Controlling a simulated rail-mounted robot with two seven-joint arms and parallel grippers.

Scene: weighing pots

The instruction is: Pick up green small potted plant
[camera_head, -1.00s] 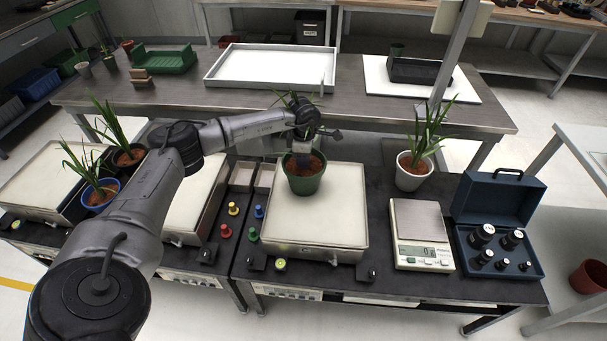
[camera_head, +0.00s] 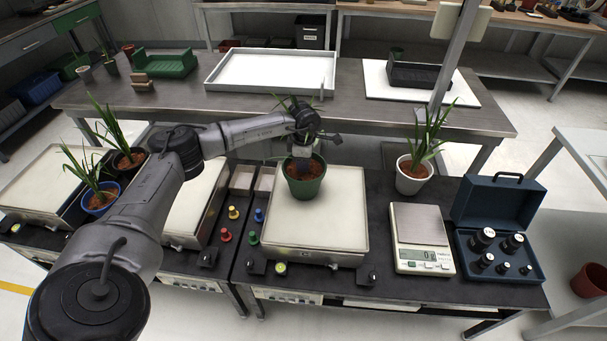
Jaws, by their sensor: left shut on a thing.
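The green potted plant (camera_head: 304,186) is a green pot with brown soil, over the middle scale's pale plate (camera_head: 335,225). Its leaves are mostly hidden behind my left gripper (camera_head: 303,158). My left gripper reaches it from behind and above and is shut on the pot's far rim; the fingertips are partly hidden. The pot is upright. I cannot tell whether its base touches the plate. My right gripper is not in view.
A white potted plant (camera_head: 413,178) stands to the right, behind a small digital scale (camera_head: 421,225). A blue case of weights (camera_head: 498,245) is at far right. Blue (camera_head: 101,202) and black (camera_head: 128,160) potted plants stand left.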

